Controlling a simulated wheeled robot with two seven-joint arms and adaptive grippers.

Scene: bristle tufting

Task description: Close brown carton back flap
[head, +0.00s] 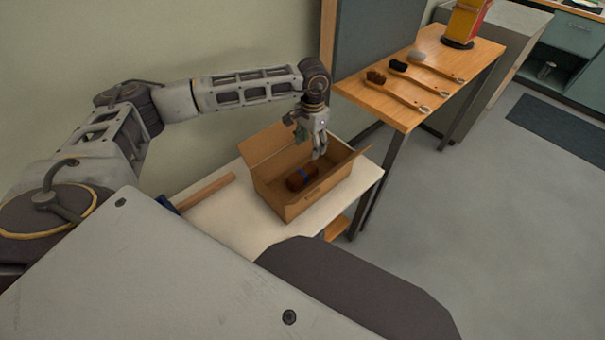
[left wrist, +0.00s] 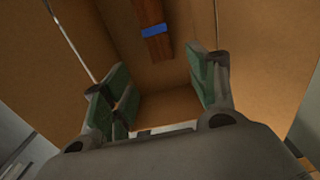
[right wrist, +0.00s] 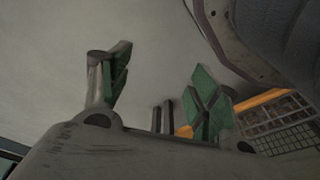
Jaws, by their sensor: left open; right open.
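The brown carton (head: 298,203) stands open on the white table, and a back flap (head: 270,142) sticks up along its rear left side. Another flap (head: 345,159) stands out on the right side. A brown bundle with a blue band (head: 299,178) lies inside; it also shows in the left wrist view (left wrist: 156,32). My left gripper (head: 311,146) points down over the back part of the carton, open, with nothing between its green pads (left wrist: 157,95). My right gripper (right wrist: 160,95) is open and empty, away from the carton, and is not visible in the head view.
A wooden strip (head: 205,191) lies on the white table (head: 232,222) left of the carton. A wooden bench (head: 440,62) behind right holds several brushes (head: 408,92) and a yellow-red box (head: 466,22).

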